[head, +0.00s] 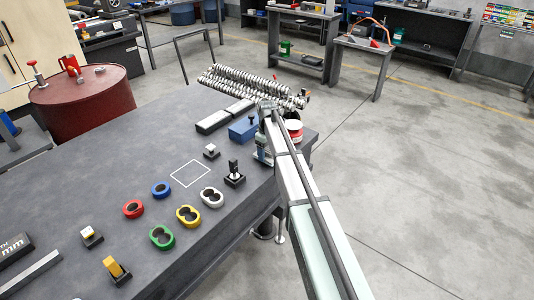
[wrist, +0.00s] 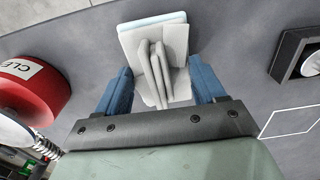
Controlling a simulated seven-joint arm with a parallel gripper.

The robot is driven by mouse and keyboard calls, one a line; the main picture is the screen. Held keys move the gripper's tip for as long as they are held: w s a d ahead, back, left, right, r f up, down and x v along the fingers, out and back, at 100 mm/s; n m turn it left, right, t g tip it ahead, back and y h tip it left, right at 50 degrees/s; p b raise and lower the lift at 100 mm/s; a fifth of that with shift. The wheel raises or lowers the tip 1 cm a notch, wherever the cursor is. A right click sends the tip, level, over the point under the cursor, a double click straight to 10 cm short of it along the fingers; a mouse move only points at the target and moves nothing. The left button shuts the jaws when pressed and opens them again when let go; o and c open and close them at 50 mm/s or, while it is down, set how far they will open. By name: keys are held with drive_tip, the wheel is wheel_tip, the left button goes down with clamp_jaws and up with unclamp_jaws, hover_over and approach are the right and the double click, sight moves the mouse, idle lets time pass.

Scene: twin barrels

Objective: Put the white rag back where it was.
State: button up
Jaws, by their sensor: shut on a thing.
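The white rag (wrist: 156,62) is a folded, creased cloth between the two blue fingers of my gripper (wrist: 161,76) in the wrist view. My gripper is shut on it. A flat pale-blue and white piece (wrist: 150,20) shows right behind the rag; I cannot tell whether it is part of the rag or a thing under it. In the head view my gripper (head: 264,150) is at the right edge of the dark workbench (head: 90,190), low over its top. The arm largely hides the rag there.
A red can with a white label (wrist: 30,88) stands close to the left of my gripper in the wrist view. A black base with a peg (head: 234,175), a blue box (head: 243,130) and metal shafts (head: 245,88) are nearby. A white square outline (head: 190,173) is empty.

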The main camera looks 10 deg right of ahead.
sight(267, 150)
drive_tip(key=shift+f, duration=0.4)
drive_tip(key=shift+f, duration=0.1)
drive_tip(key=o, duration=1.2)
wheel_tip(267, 150, up, 12)
